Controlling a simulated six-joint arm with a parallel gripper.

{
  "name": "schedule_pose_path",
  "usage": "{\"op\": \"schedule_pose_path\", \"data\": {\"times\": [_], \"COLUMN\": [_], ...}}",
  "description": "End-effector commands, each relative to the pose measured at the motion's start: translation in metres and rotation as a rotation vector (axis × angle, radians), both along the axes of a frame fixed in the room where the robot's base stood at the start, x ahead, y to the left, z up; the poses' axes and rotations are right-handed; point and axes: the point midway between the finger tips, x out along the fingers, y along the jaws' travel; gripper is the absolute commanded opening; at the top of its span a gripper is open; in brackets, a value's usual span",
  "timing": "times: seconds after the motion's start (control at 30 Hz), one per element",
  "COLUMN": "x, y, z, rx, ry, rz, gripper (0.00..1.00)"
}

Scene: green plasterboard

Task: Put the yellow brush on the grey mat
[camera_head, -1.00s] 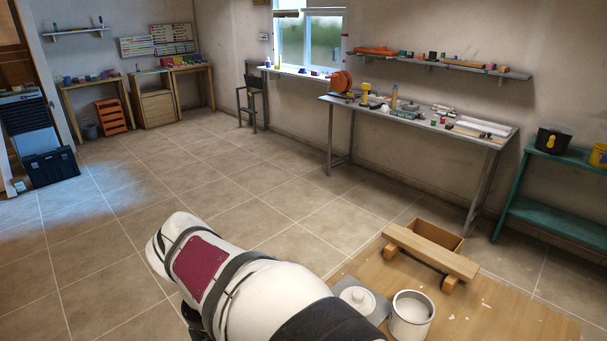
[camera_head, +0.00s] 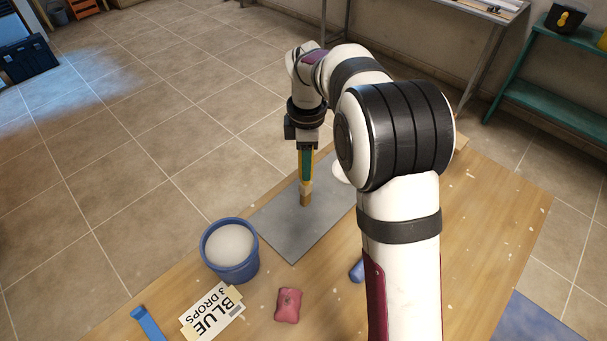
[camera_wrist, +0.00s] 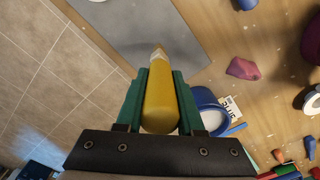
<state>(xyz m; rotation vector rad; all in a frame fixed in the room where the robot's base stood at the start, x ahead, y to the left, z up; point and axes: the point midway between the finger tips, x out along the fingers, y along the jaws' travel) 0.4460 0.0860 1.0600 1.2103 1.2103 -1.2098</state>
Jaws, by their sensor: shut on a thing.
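My gripper (camera_head: 306,165) is shut on the yellow brush (camera_head: 305,198), which hangs upright with its tan end down. In the wrist view the brush's yellow handle (camera_wrist: 161,100) lies between my green fingers (camera_wrist: 158,90). The grey mat (camera_head: 275,231) lies flat on the wooden table. In the head view the brush's lower end is over the mat; I cannot tell whether it touches. The mat also shows at the top of the wrist view (camera_wrist: 135,22). My arm hides the mat's right part in the head view.
A blue bucket (camera_head: 231,262) with pale contents stands against the mat's left front. A card reading "BLUE 3 DROPS" (camera_head: 212,310), a pink lump (camera_head: 288,305) and a blue piece (camera_head: 357,270) lie in front. A white rounded thing (camera_head: 340,172) is partly hidden behind my arm.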

Motion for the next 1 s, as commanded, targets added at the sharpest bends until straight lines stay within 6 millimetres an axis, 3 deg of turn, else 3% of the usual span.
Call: {"op": "schedule_pose_path", "data": {"times": [0.1,0.3,0.63,0.67,0.7,0.83,1.0], "x": [0.003,0.003,0.003,0.003,0.003,0.003,0.003], "y": [0.010,0.010,0.010,0.010,0.010,0.010,0.010], "z": [-0.011,-0.045,-0.049,-0.049,-0.049,-0.049,-0.049], "rx": [-0.001,-0.001,-0.001,-0.001,-0.001,-0.001,-0.001], "ry": [0.001,0.001,0.000,0.000,0.000,-0.001,-0.001], "rz": [0.001,0.001,0.001,0.001,0.001,0.001,0.001], "gripper": [0.00,0.00,0.00,0.38,0.46,0.67,0.67]}}
